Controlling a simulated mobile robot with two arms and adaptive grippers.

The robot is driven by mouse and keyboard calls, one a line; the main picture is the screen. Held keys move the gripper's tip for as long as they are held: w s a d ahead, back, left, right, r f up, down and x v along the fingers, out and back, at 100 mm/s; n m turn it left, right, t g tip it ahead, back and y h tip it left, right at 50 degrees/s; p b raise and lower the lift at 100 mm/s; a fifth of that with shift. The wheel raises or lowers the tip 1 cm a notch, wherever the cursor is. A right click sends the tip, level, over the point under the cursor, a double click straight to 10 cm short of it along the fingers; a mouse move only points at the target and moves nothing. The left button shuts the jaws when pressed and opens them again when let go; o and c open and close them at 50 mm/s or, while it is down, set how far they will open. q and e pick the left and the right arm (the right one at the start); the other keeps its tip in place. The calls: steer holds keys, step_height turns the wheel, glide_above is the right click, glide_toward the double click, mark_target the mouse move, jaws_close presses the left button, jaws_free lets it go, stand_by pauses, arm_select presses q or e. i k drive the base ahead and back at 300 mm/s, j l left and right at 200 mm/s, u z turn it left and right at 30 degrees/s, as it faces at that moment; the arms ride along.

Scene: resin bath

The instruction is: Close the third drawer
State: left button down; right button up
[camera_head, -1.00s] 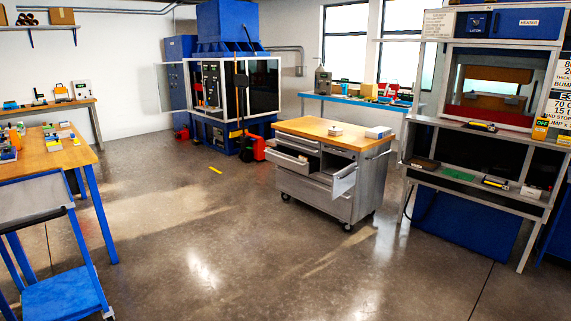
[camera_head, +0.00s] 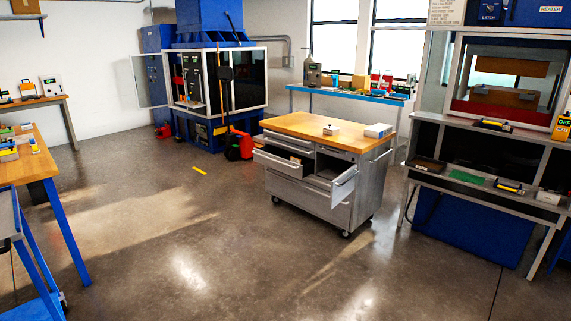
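A grey metal drawer cabinet (camera_head: 322,172) on casters stands on the floor ahead, right of centre, with a wooden top. One drawer (camera_head: 283,162) at its left front is pulled out. The wide bottom drawer (camera_head: 308,200) looks shut. I cannot tell which of these is the third drawer. Neither of my grippers is in view.
A wooden workbench (camera_head: 33,165) with blue legs and a blue cart (camera_head: 30,265) stand at the left. A grey bench (camera_head: 480,190) with a heater stands at the right. The concrete floor (camera_head: 180,240) between me and the cabinet is clear.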

mark_target(273, 157)
steer(key=i+u, duration=0.4)
steer(key=i, duration=1.85)
